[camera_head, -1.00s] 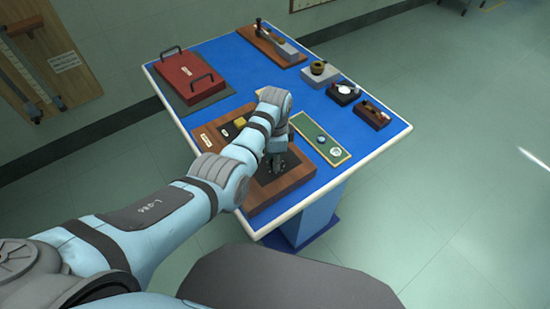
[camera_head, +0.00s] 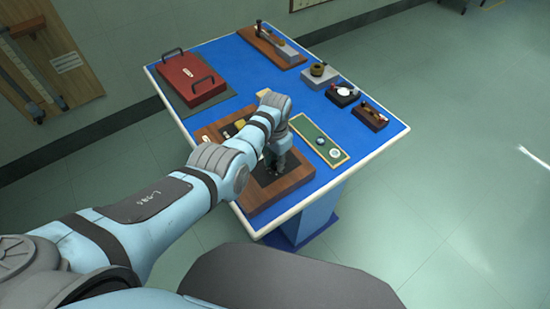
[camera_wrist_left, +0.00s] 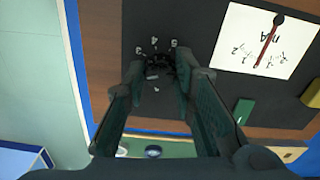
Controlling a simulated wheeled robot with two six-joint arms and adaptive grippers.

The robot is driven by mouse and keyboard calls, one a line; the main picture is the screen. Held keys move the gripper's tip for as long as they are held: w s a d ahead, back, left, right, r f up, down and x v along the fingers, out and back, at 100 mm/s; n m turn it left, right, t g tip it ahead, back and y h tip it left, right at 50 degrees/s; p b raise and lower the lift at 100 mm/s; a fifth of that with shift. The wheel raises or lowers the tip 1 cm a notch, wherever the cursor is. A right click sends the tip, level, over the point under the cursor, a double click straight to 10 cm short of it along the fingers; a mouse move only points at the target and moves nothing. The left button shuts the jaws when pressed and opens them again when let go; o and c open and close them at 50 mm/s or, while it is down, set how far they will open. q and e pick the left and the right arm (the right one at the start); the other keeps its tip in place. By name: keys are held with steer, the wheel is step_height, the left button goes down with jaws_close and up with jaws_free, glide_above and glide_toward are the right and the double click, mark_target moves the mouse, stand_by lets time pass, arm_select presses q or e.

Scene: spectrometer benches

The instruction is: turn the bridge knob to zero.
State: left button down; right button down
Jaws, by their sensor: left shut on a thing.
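The bridge knob (camera_wrist_left: 160,68) is dark and sits on a black panel, with white digits around it. In the left wrist view the two fingers of my left gripper (camera_wrist_left: 167,76) are on either side of it, shut on it. The fingers hide part of the knob and its scale, so I cannot tell its setting. In the head view my left gripper (camera_head: 274,166) reaches down onto the wooden bridge board (camera_head: 284,190) and hides the knob. A white µA dial card (camera_wrist_left: 265,40) with a red needle lies beside the knob. My right gripper is not in view.
A green block (camera_wrist_left: 243,110) is on the panel near the dial. A green strip (camera_head: 318,141) with small round pieces lies to the board's right. A red box (camera_head: 190,80) with handles stands behind. Several instruments line the blue table's (camera_head: 240,62) right side.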

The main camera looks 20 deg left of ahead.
arm_select(q)
steer(key=n, duration=0.3)
steer(key=shift+s+f+n, duration=0.1)
steer(key=shift+n, duration=0.2)
steer(key=n, duration=0.3)
steer(key=shift+n+p, duration=0.3)
steer(key=shift+p, duration=0.05)
steer(key=n, duration=0.6)
steer(key=shift+n, duration=0.3)
steer(key=c, duration=1.4)
jaws_free()
steer(key=shift+o, duration=0.4)
